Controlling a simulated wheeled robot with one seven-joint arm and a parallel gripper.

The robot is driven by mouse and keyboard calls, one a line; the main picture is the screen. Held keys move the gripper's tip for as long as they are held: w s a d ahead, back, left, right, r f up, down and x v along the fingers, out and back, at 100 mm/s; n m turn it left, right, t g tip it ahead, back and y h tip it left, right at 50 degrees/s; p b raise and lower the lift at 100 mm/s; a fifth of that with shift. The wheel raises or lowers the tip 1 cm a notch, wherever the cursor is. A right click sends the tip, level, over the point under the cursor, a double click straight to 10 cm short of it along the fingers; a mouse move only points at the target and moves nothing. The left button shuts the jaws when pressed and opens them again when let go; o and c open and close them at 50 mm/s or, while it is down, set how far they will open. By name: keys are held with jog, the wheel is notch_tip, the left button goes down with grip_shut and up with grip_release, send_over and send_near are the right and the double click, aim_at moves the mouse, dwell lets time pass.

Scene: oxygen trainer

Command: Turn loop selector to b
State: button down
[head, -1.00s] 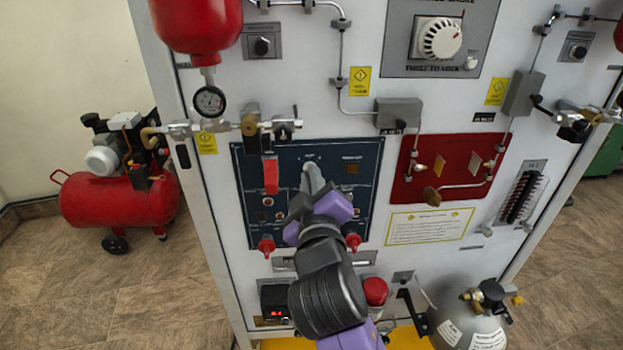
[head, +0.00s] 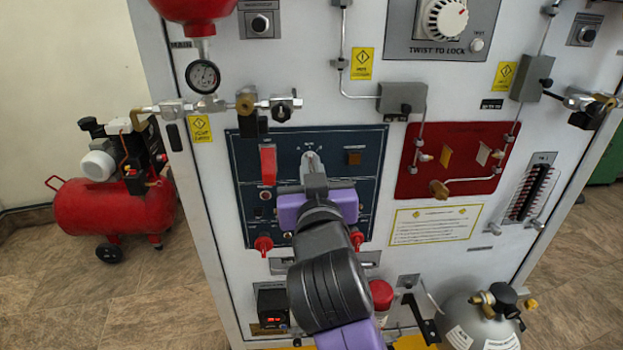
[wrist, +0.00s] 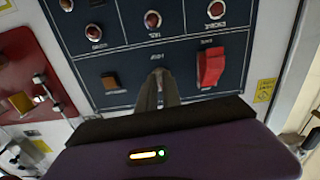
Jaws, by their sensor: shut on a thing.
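The loop selector (head: 310,160) is a small grey knob at the top middle of the dark blue panel (head: 345,139). It also shows in the wrist view (wrist: 158,77), where the panel appears upside down. My gripper (head: 314,178) faces the panel, its fingers shut on the selector. In the wrist view the gripper (wrist: 164,92) hides the lower part of the knob. The small letters around the knob are too blurred to read, so I cannot tell which position it points to.
A red guarded switch (head: 268,164) is left of the selector, and a brown square button (head: 354,158) is right of it. A brass valve (head: 246,102) and pipe run above the panel. A red plate (head: 470,140) with pipes is to the right.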

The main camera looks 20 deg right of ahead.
jog(key=m+b, duration=0.3)
jog(key=m, duration=0.2)
jog(key=shift+f+m+b, duration=0.15)
jog(key=shift+m+b, duration=0.15)
jog(key=shift+b, duration=0.1)
jog(key=shift+m+b, duration=1.35)
jog(key=shift+m, duration=0.75)
jog(key=shift+r, duration=0.2)
jog(key=c, duration=1.5)
grip_release()
jog(key=shift+s, duration=0.1)
jog(key=v, duration=0.7)
jog(key=shift+s+a, duration=0.1)
jog(key=shift+s, duration=0.15)
